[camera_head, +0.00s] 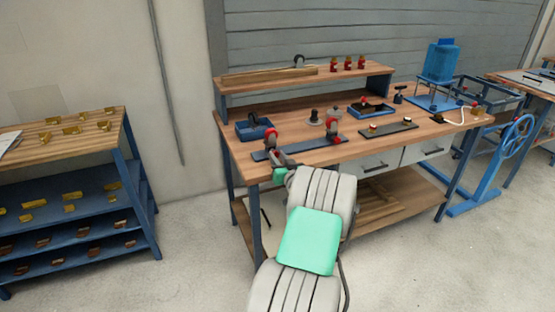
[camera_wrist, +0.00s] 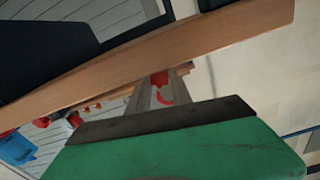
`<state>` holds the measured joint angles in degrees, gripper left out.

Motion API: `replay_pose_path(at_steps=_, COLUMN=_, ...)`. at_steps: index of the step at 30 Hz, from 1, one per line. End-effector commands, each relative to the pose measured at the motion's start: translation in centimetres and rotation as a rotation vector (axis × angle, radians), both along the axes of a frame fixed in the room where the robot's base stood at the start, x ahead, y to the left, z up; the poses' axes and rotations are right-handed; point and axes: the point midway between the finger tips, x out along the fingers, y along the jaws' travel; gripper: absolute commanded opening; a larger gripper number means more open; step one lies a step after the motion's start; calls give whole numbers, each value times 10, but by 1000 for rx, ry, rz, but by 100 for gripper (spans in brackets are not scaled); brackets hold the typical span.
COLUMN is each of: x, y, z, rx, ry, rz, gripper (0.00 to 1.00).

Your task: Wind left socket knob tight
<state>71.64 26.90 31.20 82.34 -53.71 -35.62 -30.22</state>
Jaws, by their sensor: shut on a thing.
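The left socket (camera_head: 271,136), dark with red parts, stands upright at the left end of a dark flat bar (camera_head: 305,145) near the front edge of the workbench. A similar right socket (camera_head: 332,125) stands at the bar's other end. My gripper (camera_head: 276,152) reaches the left socket from the front. In the wrist view, my gripper's two grey fingers (camera_wrist: 155,88) are shut on a red knob (camera_wrist: 159,78), seen between them. The fingers and arm hide part of the knob and socket, so its tightness cannot be seen.
The wooden workbench (camera_head: 228,139) carries a blue bin (camera_head: 254,130), a dark plate with brass parts (camera_head: 388,128) and a raised shelf (camera_head: 300,77) behind. A blue stand (camera_head: 437,75) is at right. A rack of yellow parts (camera_head: 75,205) stands left, with open floor between.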

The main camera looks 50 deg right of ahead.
Motion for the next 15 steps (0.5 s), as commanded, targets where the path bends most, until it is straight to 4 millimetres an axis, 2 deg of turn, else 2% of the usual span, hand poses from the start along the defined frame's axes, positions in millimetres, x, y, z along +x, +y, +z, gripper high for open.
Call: replay_pose_path(at_steps=15, x=-1, y=-1, z=-2, rx=285, ry=-168, rz=-1, gripper=0)
